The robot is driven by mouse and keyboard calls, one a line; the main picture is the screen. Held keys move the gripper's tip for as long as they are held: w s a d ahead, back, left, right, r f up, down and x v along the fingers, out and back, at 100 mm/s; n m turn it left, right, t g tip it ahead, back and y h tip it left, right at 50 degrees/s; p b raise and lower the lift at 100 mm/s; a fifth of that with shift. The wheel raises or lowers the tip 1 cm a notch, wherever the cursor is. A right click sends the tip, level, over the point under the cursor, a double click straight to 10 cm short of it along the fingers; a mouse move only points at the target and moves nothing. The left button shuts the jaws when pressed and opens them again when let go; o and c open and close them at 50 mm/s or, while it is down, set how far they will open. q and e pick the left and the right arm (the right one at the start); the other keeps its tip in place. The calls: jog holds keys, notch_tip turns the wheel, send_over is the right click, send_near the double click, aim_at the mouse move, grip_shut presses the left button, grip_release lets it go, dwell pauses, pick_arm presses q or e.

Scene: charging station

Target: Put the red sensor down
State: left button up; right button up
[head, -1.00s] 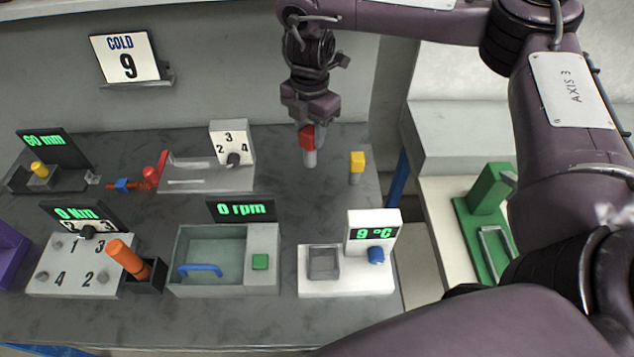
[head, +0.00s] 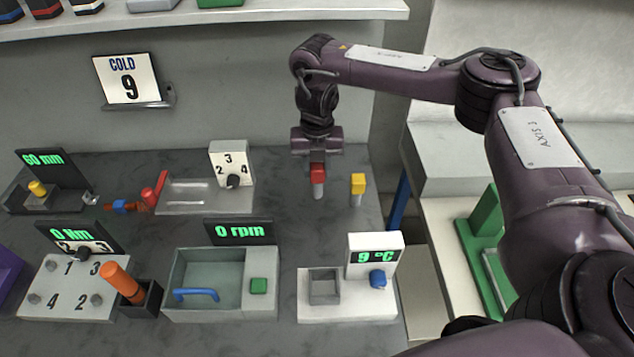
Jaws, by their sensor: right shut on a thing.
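The red sensor (head: 318,175) has a red block head on a grey cylindrical stem. My right gripper (head: 317,163) points down from above and is shut on its red head. The sensor is upright over the back right part of the grey bench (head: 285,215). I cannot tell whether its stem touches the bench top. A similar yellow sensor (head: 358,184) stands upright just to its right, apart from it. My left gripper is not in view.
A white unit (head: 345,311) reading 9 °C with a small square well is in front. A dial fixture (head: 205,196) lies left of the sensor. Free bench shows around the sensor's stem. A sign (head: 128,78) reads COLD 9 on the wall.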

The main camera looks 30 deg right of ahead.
aim_at(317, 179)
notch_tip(317, 179, down, 3)
jog(key=shift+r+p, duration=0.1)
jog(key=shift+p, duration=0.3)
jog(key=shift+f, duration=0.6)
jog(key=shift+f, duration=0.2)
jog(key=o, duration=1)
jog(key=shift+o, duration=0.2)
